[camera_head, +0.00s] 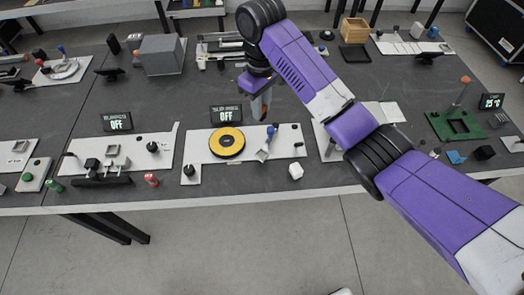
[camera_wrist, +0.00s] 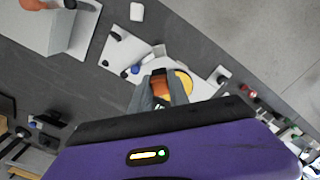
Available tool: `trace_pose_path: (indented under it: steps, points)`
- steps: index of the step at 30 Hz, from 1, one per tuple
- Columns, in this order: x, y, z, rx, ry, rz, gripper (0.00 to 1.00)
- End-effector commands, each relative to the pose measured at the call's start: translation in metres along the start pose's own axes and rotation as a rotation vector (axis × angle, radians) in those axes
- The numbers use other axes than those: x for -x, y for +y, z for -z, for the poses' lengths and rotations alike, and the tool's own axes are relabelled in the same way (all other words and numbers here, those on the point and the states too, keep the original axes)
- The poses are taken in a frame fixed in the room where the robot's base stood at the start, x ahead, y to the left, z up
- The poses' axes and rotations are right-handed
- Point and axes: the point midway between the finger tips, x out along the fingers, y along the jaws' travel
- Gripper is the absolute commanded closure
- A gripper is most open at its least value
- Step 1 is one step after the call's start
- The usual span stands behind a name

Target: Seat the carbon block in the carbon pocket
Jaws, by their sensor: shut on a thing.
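My gripper (camera_head: 262,112) hangs above the back edge of a white plate (camera_head: 200,138) with a yellow ring (camera_head: 227,143). In the wrist view my gripper (camera_wrist: 160,88) is shut on a small orange-brown piece (camera_wrist: 159,82). I cannot tell for certain that this piece is the carbon block; its lower part is hard to make out. The piece is held apart from the plate. A tilted grey fitting with a blue knob (camera_head: 270,131) stands right of the ring. The carbon pocket cannot be clearly made out.
A display reading OFF (camera_head: 226,115) stands just left of my gripper. A small white block (camera_head: 295,171) lies near the front edge. Another fixture plate (camera_head: 120,154) is to the left. A green board (camera_head: 440,133) and a black block (camera_head: 483,153) are at the right.

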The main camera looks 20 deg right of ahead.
Motion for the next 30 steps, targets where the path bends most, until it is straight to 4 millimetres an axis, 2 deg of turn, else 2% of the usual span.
trace_pose_path:
  steps: [3,9,13,20,21,26,29,30]
  points:
    - [-0.006,0.0,0.001,0.005,0.003,0.004,1.0]
    - [-0.031,-0.001,0.001,0.004,0.002,0.004,1.0]
    - [-0.038,-0.001,0.004,0.006,0.011,0.002,1.0]
    - [-0.06,-0.001,-0.001,0.004,-0.003,0.005,1.0]
    - [-0.072,0.001,-0.001,0.003,-0.002,0.002,1.0]
    - [-0.1,0.001,-0.001,0.003,-0.002,0.002,1.0]
    - [-0.123,0.001,-0.002,0.003,-0.003,0.002,1.0]
    - [-0.124,0.001,-0.002,0.002,-0.004,0.003,1.0]
